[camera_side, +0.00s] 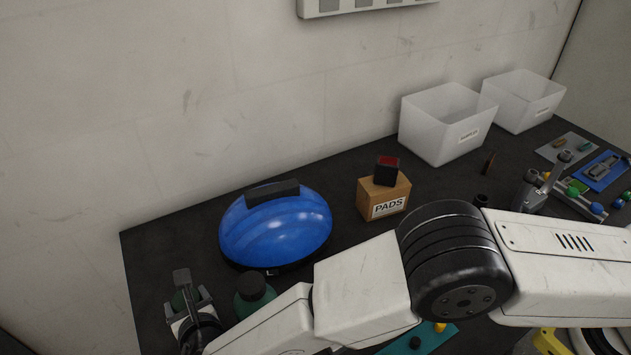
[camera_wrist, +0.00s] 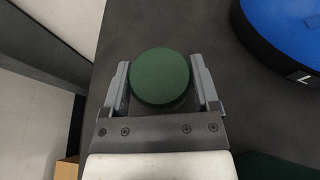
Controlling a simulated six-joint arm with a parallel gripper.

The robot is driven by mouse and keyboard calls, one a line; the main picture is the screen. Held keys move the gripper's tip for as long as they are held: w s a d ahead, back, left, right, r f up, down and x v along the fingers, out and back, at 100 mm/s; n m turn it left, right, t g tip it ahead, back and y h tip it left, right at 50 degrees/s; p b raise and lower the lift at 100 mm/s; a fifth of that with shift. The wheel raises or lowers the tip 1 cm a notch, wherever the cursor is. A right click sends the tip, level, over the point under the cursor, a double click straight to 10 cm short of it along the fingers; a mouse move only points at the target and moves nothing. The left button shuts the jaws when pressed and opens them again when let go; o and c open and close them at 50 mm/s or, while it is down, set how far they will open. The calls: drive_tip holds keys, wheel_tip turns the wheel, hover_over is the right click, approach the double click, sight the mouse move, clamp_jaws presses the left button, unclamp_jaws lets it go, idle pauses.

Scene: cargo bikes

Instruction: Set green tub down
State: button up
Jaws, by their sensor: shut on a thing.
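The green tub (camera_wrist: 160,76) shows in the wrist view as a round dark green top between the two fingers of my gripper (camera_wrist: 163,88). The fingers are shut on its sides. In the side view my gripper (camera_side: 187,301) is at the front left corner of the dark table, and the tub (camera_side: 180,298) is mostly hidden behind the fingers. I cannot tell whether the tub's base touches the table.
A blue helmet (camera_side: 275,228) lies close by to the right. A dark green bottle (camera_side: 254,296) with a black top stands beside my gripper. The table's left edge (camera_side: 127,270) is near. A PADS box (camera_side: 383,196) and white bins (camera_side: 444,125) stand further right.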

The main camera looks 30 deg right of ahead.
drive_tip(key=shift+f, duration=0.55)
idle(0.4)
drive_tip(key=shift+s+d+f, duration=0.15)
drive_tip(key=shift+f, duration=0.5)
drive_tip(key=o, duration=1.2)
drive_tip(key=shift+v, duration=0.75)
drive_tip(key=shift+s+r, duration=0.6)
drive_tip(key=shift+r, duration=0.15)
drive_tip(key=r, duration=0.7)
drive_tip(key=shift+w+a+r, duration=0.15)
drive_tip(key=shift+a, duration=0.05)
